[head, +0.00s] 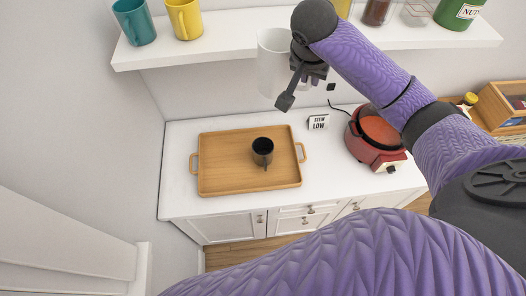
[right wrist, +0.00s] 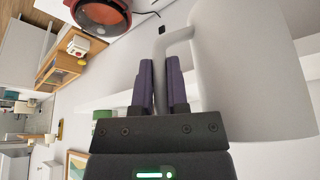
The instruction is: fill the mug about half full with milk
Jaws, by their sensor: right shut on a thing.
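A dark mug (head: 263,146) stands upright on a wooden tray (head: 222,182) on the white counter; its inside looks dark and I cannot tell its level. A large white jug (head: 272,62) hangs in the air above and behind the tray, looking upright. My right gripper (head: 308,73) is shut on the jug's handle, which shows between the fingers in the right wrist view (right wrist: 162,50). The jug's body (right wrist: 250,70) fills the right of that view. What is inside the jug is hidden. My left gripper is not in view.
A red cooker (head: 376,135) stands to the right of the tray, with a small "STEW LOW" sign (head: 318,122) between them. A shelf (head: 225,46) above the counter holds teal and yellow mugs and several jars, close to the jug.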

